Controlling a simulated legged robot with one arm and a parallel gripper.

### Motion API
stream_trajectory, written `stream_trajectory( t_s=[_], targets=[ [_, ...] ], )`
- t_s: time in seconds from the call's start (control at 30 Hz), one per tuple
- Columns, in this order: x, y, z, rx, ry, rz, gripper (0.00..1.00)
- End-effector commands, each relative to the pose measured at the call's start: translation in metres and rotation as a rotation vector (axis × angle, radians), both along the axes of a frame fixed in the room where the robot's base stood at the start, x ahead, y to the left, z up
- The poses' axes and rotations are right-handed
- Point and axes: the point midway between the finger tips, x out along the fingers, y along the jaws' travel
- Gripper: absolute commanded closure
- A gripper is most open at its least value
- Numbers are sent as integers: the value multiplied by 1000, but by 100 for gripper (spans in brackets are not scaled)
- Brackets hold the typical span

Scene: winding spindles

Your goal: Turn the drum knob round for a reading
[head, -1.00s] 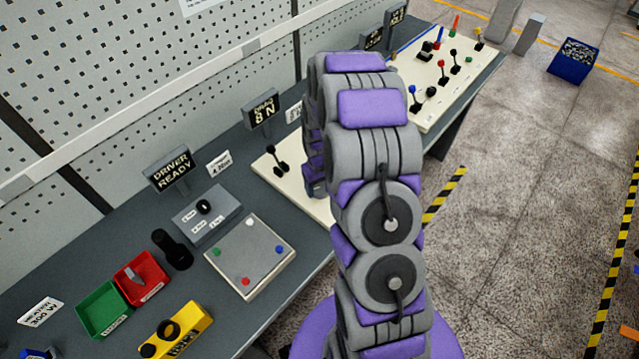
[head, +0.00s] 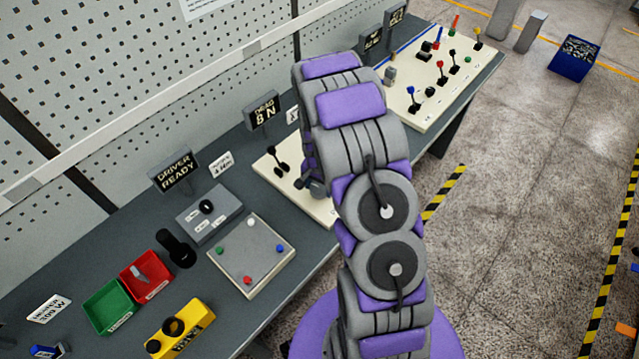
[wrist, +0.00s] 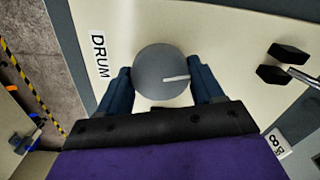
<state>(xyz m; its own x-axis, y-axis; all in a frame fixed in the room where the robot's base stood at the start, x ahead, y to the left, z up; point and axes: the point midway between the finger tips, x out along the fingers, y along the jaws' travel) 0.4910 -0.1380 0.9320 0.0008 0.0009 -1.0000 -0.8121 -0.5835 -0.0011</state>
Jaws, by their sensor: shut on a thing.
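The drum knob (wrist: 160,84) is a round grey knob with a white pointer line, on a cream panel beside a "DRUM" label (wrist: 98,56) in the wrist view. The pointer line points right in that view. My gripper (wrist: 161,90) is shut on the knob, one dark blue finger on each side. In the head view my purple and grey arm reaches down to the cream panel (head: 268,166) and hides most of the knob. A display (head: 262,110) behind the panel reads "DRAG 8 N".
A "DRIVER READY" display (head: 175,168), a grey control box (head: 190,228), a plate with coloured pegs (head: 255,265), red (head: 150,288) and green (head: 105,312) bins and a yellow block (head: 188,335) stand left of my arm. Another panel with levers (head: 415,110) lies beyond it.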

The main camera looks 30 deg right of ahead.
Motion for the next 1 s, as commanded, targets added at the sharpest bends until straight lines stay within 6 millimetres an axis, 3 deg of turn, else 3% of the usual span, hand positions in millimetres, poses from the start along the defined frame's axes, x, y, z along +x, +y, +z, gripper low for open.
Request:
stream_trajectory(
  t_s=[0.5, 1.0],
  targets=[
    [-1, 2, 0, 0, 9, -446, 64],
    [1, 4, -1, -1, 7, -631, 64]
  ],
)
